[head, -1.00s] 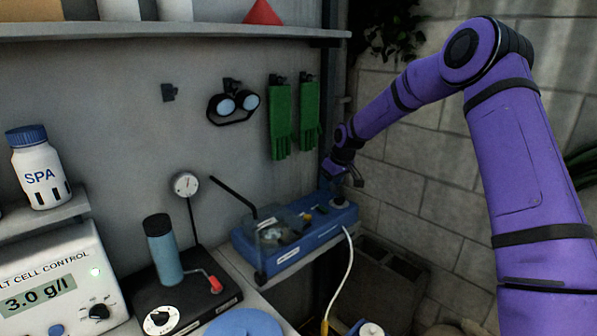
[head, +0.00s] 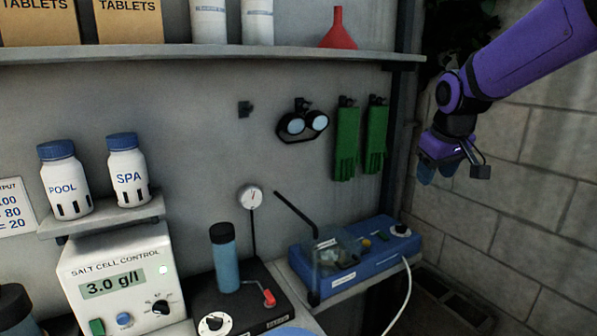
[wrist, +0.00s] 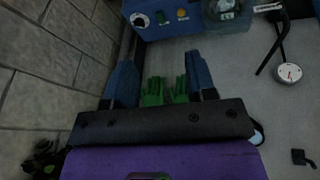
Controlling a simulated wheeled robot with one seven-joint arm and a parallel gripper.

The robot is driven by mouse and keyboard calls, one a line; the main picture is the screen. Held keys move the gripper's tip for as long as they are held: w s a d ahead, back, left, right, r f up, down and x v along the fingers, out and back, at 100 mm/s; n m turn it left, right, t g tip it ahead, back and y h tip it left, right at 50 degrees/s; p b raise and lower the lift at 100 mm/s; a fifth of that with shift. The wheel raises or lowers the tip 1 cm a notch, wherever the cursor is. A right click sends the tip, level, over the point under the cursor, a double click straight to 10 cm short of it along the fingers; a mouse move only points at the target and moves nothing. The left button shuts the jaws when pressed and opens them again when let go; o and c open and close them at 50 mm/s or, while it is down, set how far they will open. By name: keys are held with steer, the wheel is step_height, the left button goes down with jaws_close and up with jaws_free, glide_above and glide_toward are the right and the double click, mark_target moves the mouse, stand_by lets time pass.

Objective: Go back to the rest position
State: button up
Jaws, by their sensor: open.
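My gripper (head: 437,172) hangs in the air at the right of the head view, in front of the block wall. It is to the right of the green gloves and above the blue device. In the wrist view my gripper (wrist: 163,85) shows two blue fingers spread well apart. Nothing is between the fingers; the green gloves (wrist: 165,92) show in the gap, on the wall beyond.
The blue device (head: 372,258) with a clear cover sits on the bench, with a white cable. A salt cell control box (head: 115,280), a blue cylinder on a black base (head: 226,262) and two bottles stand left. Goggles (head: 302,124) hang on the wall. A shelf (head: 220,48) runs above.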

steer(key=s+d+r+m+t, duration=0.1)
steer(key=s+r+m, duration=0.1)
steer(key=s, duration=2.6)
steer(key=shift+s+d+m+y, duration=0.25)
steer(key=shift+s+m+y, duration=0.1)
steer(key=shift+m, duration=0.55)
